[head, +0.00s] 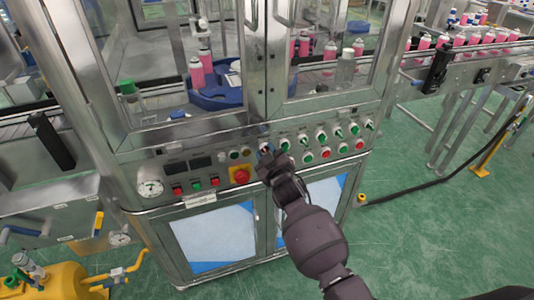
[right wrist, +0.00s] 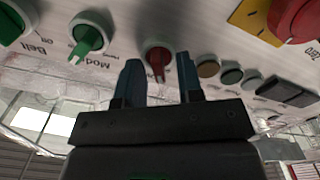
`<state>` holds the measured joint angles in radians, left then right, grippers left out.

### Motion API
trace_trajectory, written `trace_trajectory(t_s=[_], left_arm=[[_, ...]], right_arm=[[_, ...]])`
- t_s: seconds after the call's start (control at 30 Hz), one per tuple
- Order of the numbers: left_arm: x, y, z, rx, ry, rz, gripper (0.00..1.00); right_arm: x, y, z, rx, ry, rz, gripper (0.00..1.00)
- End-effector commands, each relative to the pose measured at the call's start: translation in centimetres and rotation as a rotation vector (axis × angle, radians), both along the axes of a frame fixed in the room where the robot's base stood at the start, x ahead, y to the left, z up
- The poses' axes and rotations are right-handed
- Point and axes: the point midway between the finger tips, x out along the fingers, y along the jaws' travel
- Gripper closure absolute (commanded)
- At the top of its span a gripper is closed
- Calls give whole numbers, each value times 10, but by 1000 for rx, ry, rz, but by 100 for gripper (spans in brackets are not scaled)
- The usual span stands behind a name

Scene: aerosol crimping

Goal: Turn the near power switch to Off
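A red rotary switch (right wrist: 157,58) on the machine's grey control panel shows in the right wrist view, with its handle pointing down in that picture. Its label is not readable, so I cannot confirm it is the power switch. My right gripper (head: 266,152) is at the panel and largely covers this switch in the head view. In the right wrist view the right gripper (right wrist: 158,80) is open, one finger on each side of the red handle. I cannot tell whether either finger touches it. My left gripper is not in view.
Green switches (right wrist: 90,35) sit beside the red one, with more knobs (head: 322,136) along the panel. A red emergency button on a yellow plate (head: 240,175) and a gauge (head: 151,187) are to the left. Glass doors rise above the panel.

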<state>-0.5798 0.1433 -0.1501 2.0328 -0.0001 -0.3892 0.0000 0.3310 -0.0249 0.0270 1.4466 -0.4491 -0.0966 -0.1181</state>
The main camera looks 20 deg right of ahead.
Motion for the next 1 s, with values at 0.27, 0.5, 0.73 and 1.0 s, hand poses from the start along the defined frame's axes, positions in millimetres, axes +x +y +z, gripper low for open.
trace_trajectory(t_s=[0.27, 0.5, 0.73, 1.0], left_arm=[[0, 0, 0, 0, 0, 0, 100], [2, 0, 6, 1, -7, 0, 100], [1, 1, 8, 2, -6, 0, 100], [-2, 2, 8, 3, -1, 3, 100]], right_arm=[[0, 0, 0, 1, 0, 0, 65], [-18, -1, 1, 1, 0, 0, 65], [-54, -2, 1, 1, 0, -1, 65], [-92, -3, 0, 2, 1, -1, 65]])
